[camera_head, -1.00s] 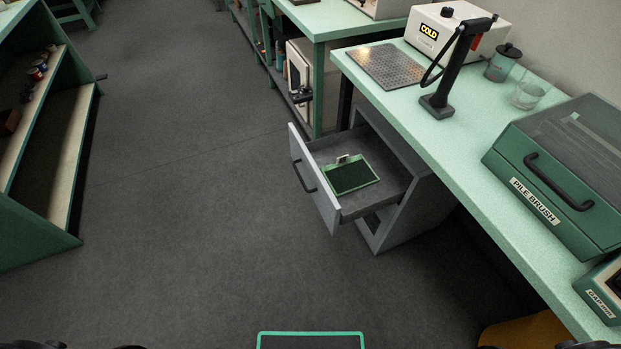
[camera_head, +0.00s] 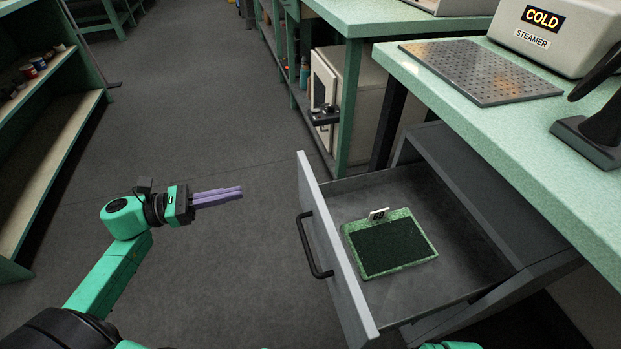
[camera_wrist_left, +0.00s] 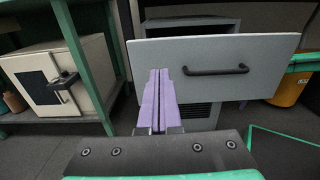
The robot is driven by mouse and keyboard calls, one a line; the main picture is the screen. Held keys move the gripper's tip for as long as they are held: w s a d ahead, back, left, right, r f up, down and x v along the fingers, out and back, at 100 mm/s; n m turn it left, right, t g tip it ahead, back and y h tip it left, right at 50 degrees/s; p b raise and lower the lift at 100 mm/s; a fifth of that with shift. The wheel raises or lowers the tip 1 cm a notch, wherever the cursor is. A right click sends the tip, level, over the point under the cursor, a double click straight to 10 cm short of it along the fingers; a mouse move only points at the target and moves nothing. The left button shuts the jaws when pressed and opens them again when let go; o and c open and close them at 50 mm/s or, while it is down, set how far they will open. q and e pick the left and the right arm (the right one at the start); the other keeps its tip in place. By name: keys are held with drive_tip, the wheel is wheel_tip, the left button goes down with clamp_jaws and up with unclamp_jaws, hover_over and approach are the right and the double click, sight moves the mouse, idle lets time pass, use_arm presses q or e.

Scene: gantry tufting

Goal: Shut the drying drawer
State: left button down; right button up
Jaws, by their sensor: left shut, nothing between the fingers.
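The grey drying drawer (camera_head: 330,266) stands pulled well out of its cabinet under the bench. A green-framed dark tufted piece (camera_head: 392,245) with a small pale tag lies flat inside it. The drawer's front has a dark bar handle (camera_head: 310,246). My left gripper (camera_head: 240,192) is shut and empty, its purple fingers pointing at the drawer front with a gap between in the head view. In the left wrist view the fingers (camera_wrist_left: 160,100) overlap the left part of the drawer front (camera_wrist_left: 270,60), left of the handle (camera_wrist_left: 216,70). My right gripper is not in view.
The green bench (camera_head: 560,150) above the drawer carries a steamer (camera_head: 575,35) reading COLD and a perforated plate (camera_head: 480,72). A cream cabinet (camera_head: 350,95) stands beyond the drawer. Green shelves (camera_head: 60,130) stand at left. Floor before the drawer is clear. A yellow bin (camera_wrist_left: 292,85) shows at right.

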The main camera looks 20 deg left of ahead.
sight(306, 179)
use_arm(q)
drive_tip(key=x, duration=0.8)
drive_tip(key=s+r+p+x, duration=0.1)
drive_tip(key=x, duration=0.4)
drive_tip(key=shift+d, duration=0.25)
drive_tip(key=shift+w+d, duration=0.1)
drive_tip(key=shift+d, duration=0.15)
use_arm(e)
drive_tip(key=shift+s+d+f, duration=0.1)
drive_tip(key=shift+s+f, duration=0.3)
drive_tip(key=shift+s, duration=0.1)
use_arm(q)
drive_tip(key=shift+w+d, duration=0.1)
